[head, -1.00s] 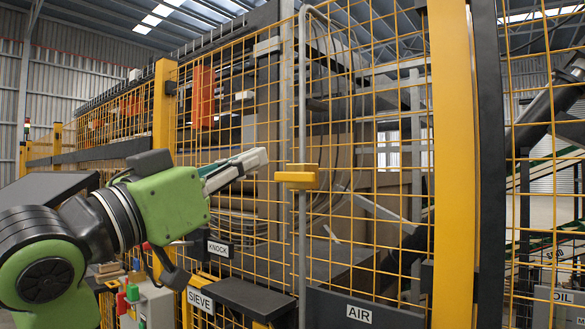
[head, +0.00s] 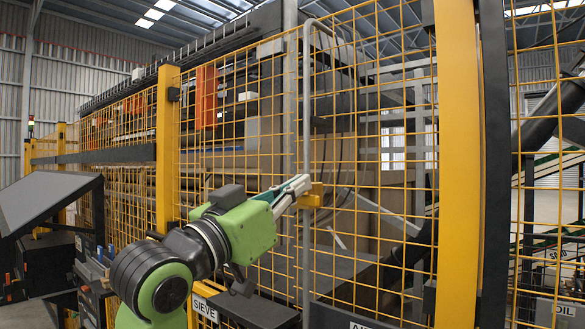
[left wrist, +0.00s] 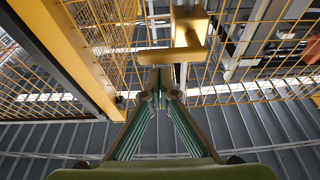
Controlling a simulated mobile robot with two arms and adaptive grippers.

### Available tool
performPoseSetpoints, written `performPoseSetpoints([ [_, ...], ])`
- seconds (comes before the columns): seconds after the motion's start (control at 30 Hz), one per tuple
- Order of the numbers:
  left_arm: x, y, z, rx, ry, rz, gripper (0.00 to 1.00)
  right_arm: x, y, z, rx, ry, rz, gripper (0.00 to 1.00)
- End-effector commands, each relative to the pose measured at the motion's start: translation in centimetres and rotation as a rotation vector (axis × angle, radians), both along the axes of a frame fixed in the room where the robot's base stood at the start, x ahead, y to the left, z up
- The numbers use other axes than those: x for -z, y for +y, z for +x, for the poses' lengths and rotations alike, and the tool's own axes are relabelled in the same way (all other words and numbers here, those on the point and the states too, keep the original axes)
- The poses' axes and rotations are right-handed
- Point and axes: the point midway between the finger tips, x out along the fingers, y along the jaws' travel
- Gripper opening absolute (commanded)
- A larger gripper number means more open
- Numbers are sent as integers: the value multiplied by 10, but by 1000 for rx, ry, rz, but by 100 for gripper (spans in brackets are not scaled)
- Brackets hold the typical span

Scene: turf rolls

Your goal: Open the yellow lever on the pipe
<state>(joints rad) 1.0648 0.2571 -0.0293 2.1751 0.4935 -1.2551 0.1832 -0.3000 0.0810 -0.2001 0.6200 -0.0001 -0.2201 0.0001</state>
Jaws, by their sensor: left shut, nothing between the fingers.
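The yellow lever (head: 316,195) sits on a vertical grey pipe (head: 306,100) in front of the yellow mesh fence. Its left part is hidden behind my left gripper (head: 303,186) in the head view. The left wrist view shows the lever (left wrist: 172,56) as a bar across the picture, joined to a yellow block on the pipe. My left gripper (left wrist: 164,82) is shut and empty, its fingertips right at the bar. I cannot tell whether they touch it. My right gripper is not in view.
A yellow post (head: 456,150) stands right of the pipe, and another yellow post (head: 168,150) stands to the left. Below are a black box top (head: 255,306) and a SIEVE sign (head: 205,308). A grey slanted panel (head: 45,200) is at the left.

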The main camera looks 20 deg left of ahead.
Motion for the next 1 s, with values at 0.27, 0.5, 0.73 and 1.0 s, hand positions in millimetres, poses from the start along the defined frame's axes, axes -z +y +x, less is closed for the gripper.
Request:
performPoseSetpoints([
  [0.27,8,0,-1,1,-1,0,0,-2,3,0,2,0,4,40],
  [0.5,8,0,-1,0,-1,0,0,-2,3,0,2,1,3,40],
  [0.73,10,0,0,-2,-10,27,0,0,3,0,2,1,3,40],
  [1.0,12,0,-1,-1,-27,73,0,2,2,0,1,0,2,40],
])
